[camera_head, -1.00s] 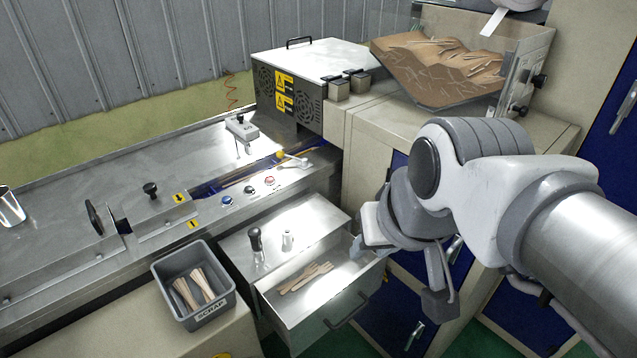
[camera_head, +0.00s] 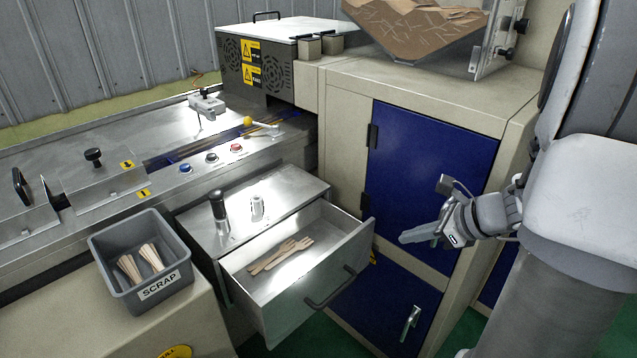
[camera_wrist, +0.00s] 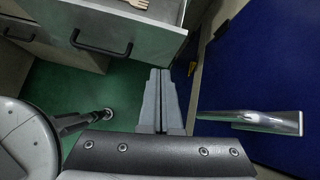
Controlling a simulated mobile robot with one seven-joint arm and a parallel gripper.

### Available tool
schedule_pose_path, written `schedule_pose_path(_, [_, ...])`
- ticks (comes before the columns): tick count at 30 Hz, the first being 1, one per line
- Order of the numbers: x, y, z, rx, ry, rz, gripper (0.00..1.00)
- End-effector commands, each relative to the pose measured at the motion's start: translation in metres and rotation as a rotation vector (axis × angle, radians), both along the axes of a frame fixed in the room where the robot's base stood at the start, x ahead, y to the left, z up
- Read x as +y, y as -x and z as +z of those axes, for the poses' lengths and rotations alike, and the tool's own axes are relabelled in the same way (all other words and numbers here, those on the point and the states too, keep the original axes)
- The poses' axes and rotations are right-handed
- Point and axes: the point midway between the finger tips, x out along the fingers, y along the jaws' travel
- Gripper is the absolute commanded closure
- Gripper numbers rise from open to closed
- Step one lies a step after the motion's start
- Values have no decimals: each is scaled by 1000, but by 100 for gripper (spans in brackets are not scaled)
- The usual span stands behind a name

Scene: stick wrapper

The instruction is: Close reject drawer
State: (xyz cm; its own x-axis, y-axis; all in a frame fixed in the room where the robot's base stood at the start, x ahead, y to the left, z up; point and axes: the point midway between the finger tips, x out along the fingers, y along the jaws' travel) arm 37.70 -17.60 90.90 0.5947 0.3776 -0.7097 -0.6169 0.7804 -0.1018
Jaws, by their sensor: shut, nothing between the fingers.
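The reject drawer (camera_head: 318,290) is a metal drawer pulled out of a steel box, with a dark bar handle (camera_head: 331,290) on its front. Several wooden pieces (camera_head: 280,255), some fork-shaped, lie inside it. My gripper (camera_head: 408,238) is to the right of the drawer, in front of the blue cabinet door, and apart from the drawer. In the wrist view my gripper (camera_wrist: 161,76) is shut and empty, its fingertips pointing up the picture. The drawer front (camera_wrist: 125,32) with its handle (camera_wrist: 92,43) shows at the upper left, beyond the fingertips.
A grey SCRAP bin (camera_head: 110,250) with wooden sticks stands left of the drawer. A lever and a small knob stand on the steel box (camera_head: 290,188). The blue cabinet (camera_head: 420,170) is at the right; a metal door handle (camera_wrist: 255,121) sits close right of my fingers. Green floor lies below.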

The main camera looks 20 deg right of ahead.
Motion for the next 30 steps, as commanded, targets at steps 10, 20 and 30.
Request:
schedule_pose_path(10, [-31,9,-38,52,-93,-148,100])
schedule_pose_path(20, [-6,-31,-87,51,-91,-143,100])
schedule_pose_path(30, [17,-72,-99,50,-88,-144,100])
